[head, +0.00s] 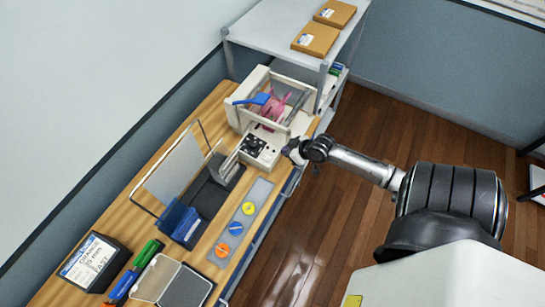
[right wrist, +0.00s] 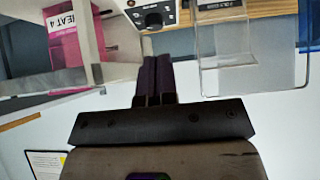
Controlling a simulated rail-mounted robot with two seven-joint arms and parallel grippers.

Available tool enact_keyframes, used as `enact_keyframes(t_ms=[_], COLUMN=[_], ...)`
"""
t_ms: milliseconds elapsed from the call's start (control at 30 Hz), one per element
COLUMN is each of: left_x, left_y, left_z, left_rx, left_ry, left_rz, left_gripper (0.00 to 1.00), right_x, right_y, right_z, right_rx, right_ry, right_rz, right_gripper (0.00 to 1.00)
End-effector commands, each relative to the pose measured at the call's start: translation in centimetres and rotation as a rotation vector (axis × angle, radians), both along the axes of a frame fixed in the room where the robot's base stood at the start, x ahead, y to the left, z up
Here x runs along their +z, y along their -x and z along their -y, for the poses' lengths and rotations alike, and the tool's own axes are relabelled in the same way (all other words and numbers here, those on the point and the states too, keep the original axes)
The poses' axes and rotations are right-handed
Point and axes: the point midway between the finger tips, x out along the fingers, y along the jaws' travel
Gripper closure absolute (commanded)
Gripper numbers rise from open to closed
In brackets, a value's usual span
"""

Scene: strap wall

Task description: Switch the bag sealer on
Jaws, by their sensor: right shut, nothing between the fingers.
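The bag sealer (head: 262,95) looks like the cream machine at the far end of the bench, with a blue lever (head: 250,99) on top and something pink inside. A white control box (head: 258,153) with black controls stands at its front; in the right wrist view it shows at the top (right wrist: 152,16) with a dark round knob. My right gripper (head: 293,152) is just right of this box. In the right wrist view its dark fingers (right wrist: 158,75) are together and empty, pointing toward the box. The switch itself is too small to make out. My left gripper is not seen.
A clear stand (right wrist: 226,55) is right of the fingers in the wrist view; a pink labelled panel (right wrist: 68,35) is left. A grey strip with coloured discs (head: 240,222), a blue block (head: 180,220) and a clear screen (head: 172,172) are on the bench. A grey shelf (head: 277,25) stands behind.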

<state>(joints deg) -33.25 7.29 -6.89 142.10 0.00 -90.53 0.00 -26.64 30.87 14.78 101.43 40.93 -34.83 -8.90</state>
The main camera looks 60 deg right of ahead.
Motion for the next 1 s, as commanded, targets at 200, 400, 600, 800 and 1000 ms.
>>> enact_keyframes(t_ms=[200, 400, 600, 800, 1000], left_x=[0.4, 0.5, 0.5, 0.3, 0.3], left_y=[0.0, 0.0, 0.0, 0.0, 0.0], left_z=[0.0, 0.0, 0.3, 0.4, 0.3], left_rx=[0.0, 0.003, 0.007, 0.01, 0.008], left_ry=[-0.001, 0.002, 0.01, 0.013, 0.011], left_rz=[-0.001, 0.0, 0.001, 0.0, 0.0], left_gripper=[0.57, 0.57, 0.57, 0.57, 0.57], right_x=[-2.7, -5.1, -7.6, -9.2, -9.8], right_y=[-3.0, -5.6, -6.1, -6.2, -6.2], right_z=[0.0, 0.1, 0.1, 0.1, 0.2], right_rx=[-0.003, -0.002, -0.002, 0.0, 0.0], right_ry=[-0.003, -0.001, -0.002, 0.0, 0.001], right_rz=[0.0, 0.001, -0.002, -0.001, 0.0], right_gripper=[1.0, 1.0, 1.0, 1.0, 1.0])
